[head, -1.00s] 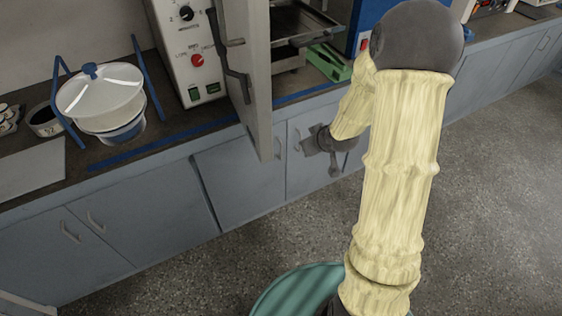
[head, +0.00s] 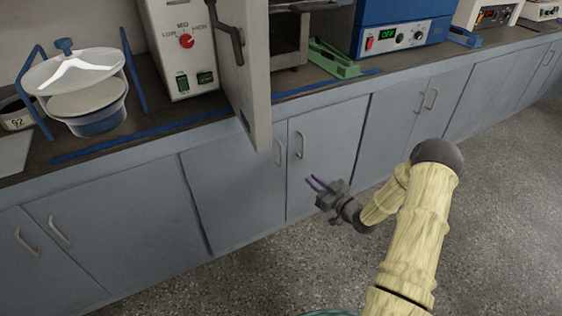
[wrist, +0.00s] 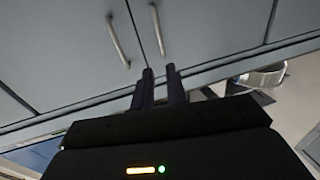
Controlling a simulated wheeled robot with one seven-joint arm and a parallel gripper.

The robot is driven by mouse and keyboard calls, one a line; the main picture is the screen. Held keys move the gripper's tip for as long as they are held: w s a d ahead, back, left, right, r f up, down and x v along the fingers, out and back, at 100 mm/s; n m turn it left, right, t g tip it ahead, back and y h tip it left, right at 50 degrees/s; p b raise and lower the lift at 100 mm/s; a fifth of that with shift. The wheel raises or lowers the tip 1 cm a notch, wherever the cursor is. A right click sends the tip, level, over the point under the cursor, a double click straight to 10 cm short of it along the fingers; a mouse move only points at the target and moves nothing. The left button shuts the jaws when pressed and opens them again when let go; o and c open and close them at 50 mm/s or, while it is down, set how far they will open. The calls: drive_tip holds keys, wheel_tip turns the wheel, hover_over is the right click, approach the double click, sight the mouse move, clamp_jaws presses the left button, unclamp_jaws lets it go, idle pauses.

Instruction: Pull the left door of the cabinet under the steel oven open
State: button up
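The left door (head: 232,190) of the cabinet under the steel oven (head: 288,45) is closed. Its upright bar handle (head: 280,152) is near its right edge, beside the right door's handle (head: 299,145). The wrist view appears upside down; there the left door's handle (wrist: 157,28) is the right-hand one of two. My gripper (head: 314,183) is open and empty, its two dark purple fingers slightly apart. It is in front of the right door (head: 330,150), lower and to the right of both handles. In the wrist view my fingers (wrist: 160,75) touch no handle.
The oven's door (head: 248,80) stands open and hangs over the counter edge, its lower corner close to the left door's handle. A blue device (head: 400,30) and a green rack (head: 335,60) are on the counter. The floor (head: 270,275) before the cabinets is clear.

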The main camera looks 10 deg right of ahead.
drive_tip(key=shift+r, duration=0.1)
drive_tip(key=b, duration=0.4)
hover_over(281, 167)
drive_tip(key=shift+w, duration=0.3)
clamp_jaws()
drive_tip(key=shift+s, duration=0.15)
